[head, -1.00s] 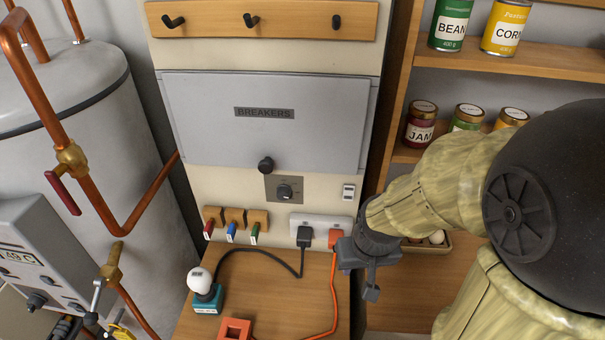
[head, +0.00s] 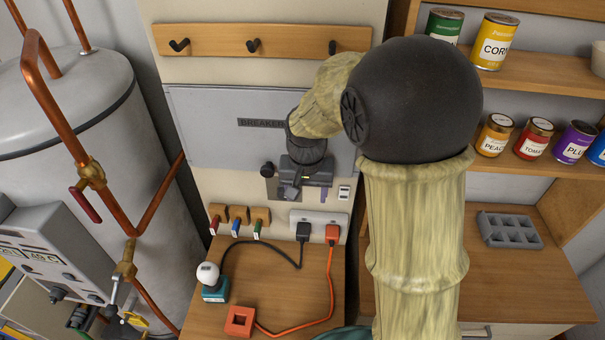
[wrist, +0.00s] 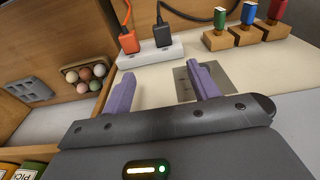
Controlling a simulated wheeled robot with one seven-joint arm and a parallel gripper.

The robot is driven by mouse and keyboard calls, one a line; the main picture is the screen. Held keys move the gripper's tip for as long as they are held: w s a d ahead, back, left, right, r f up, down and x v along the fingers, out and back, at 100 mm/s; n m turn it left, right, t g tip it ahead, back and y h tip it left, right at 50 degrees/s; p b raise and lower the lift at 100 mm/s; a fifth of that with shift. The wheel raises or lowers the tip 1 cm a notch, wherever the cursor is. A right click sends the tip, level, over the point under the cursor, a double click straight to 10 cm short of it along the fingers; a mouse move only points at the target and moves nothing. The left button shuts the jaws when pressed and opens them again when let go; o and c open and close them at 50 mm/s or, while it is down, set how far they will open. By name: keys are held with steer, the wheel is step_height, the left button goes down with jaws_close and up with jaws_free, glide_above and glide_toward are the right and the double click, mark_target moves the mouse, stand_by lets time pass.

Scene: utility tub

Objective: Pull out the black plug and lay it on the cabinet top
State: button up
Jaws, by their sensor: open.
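The black plug (head: 303,231) is seated in the white socket strip (head: 317,217) on the cabinet panel, beside the orange plug (head: 332,233). Its black cord runs down and left over the wooden cabinet top (head: 262,290). The black plug also shows in the wrist view (wrist: 165,35), beyond the fingers, with the orange plug next to it. My gripper (head: 293,190) is in front of the panel, above the socket strip, and hides part of the rotary switch plate. In the wrist view my gripper (wrist: 160,82) has its two purple fingers spread, with nothing between them.
A white bulb on a teal base (head: 212,284) and an orange square block (head: 240,320) stand on the cabinet top. Several coloured key-like handles (head: 236,226) stick out left of the strip. The right-middle of the top is clear except for the orange cord.

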mark_target(303, 227)
steer(key=shift+w+a+r, duration=0.25)
steer(key=shift+w+a, duration=0.05)
steer(key=shift+a, duration=0.1)
steer(key=f+p, duration=0.1)
steer(key=f, duration=0.4)
steer(key=w+f+p, duration=0.1)
steer(key=f, duration=0.5)
steer(key=w+f+p, duration=0.1)
steer(key=f, duration=0.5)
steer(key=shift+d+f, duration=0.15)
steer(key=shift+d, duration=0.1)
steer(key=shift+w, duration=0.1)
steer(key=c, duration=1)
steer(key=shift+a, duration=0.1)
steer(key=shift+c, duration=0.4)
